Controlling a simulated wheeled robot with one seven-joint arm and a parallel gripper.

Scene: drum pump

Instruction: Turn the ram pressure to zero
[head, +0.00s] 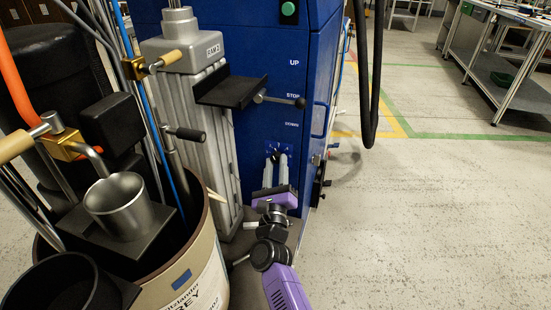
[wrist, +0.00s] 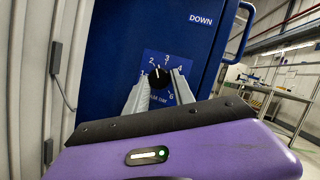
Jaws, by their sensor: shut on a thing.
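The ram pressure knob (wrist: 159,77) is black, on a blue dial plate with white numbers on the front of the blue cabinet (wrist: 112,66). Its white mark points upward, roughly between 2 and 3; the exact reading is too small to tell. My gripper (wrist: 157,84) is shut on the knob, one pale finger at each side. In the head view my gripper (head: 277,158) reaches the dial plate (head: 279,147) low on the cabinet, and the knob is hidden between the fingers there.
A lever with a black knob (head: 299,103) sticks out above my gripper, beside the UP and STOP labels. The grey ram column (head: 208,135) and an open drum (head: 205,255) stand close at left.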

